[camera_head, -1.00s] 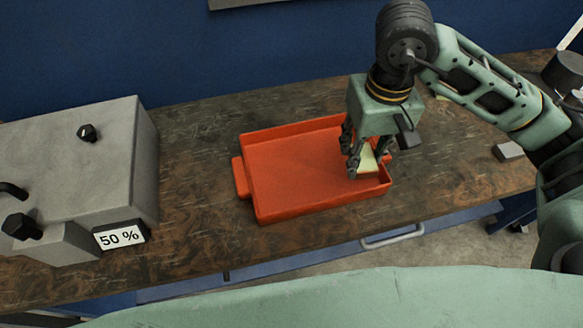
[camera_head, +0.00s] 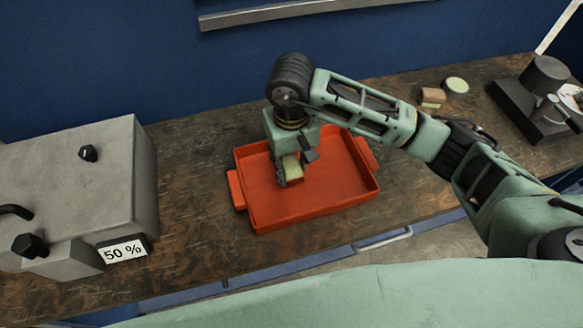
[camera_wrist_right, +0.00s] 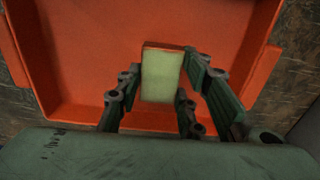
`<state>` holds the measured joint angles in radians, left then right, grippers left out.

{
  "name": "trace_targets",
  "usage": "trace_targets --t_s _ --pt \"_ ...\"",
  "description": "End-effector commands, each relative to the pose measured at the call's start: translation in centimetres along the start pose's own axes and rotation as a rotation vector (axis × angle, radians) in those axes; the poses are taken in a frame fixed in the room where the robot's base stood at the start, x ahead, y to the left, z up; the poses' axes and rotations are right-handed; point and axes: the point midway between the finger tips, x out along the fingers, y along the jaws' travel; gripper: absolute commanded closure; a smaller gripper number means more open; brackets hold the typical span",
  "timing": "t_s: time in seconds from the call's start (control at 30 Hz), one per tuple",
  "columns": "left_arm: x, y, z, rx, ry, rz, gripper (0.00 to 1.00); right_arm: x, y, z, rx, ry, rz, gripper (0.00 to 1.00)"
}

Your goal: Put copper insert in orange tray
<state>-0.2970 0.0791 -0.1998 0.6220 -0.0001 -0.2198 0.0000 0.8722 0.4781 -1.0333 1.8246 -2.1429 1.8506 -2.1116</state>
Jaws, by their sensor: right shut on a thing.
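The copper insert (camera_head: 293,168) is a small block with a pale yellow-green face. A reddish-brown edge shows on it in the right wrist view (camera_wrist_right: 162,75). My right gripper (camera_head: 288,179) is shut on it, with fingers on both sides. It holds the insert over the left-centre part of the orange tray (camera_head: 345,190). I cannot tell whether the insert touches the tray floor. The tray also fills much of the right wrist view (camera_wrist_right: 90,60) and is otherwise empty where visible. The gripper and forearm hide part of its back. My left gripper is not in view.
A grey box (camera_head: 80,185) with a "50 %" label stands left of the tray. A brownish block (camera_head: 433,97) with a pale top and a pale round piece (camera_head: 456,84) lie behind my right arm. A dark device (camera_head: 540,95) stands at the far right.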

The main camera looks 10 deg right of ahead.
Motion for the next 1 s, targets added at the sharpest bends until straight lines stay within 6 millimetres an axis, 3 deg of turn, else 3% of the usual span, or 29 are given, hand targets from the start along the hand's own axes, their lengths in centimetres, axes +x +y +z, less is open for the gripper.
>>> trace_targets --t_s 0.27,0.67,0.7,0.9,1.0 --pt "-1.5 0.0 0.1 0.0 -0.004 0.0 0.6 3.2 0.0 0.1 0.0 -0.003 -0.002 1.0" --pt "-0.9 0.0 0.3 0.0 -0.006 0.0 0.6 3.8 0.0 0.1 0.0 0.0 -0.001 1.0" --pt "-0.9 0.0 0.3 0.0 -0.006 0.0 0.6 3.9 0.1 0.1 0.0 -0.002 0.0 0.65" --pt "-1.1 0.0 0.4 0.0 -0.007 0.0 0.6 3.7 0.1 0.1 0.0 -0.002 0.0 0.47" --pt "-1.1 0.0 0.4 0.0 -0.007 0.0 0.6 3.7 0.1 0.1 0.0 -0.002 0.0 0.47"
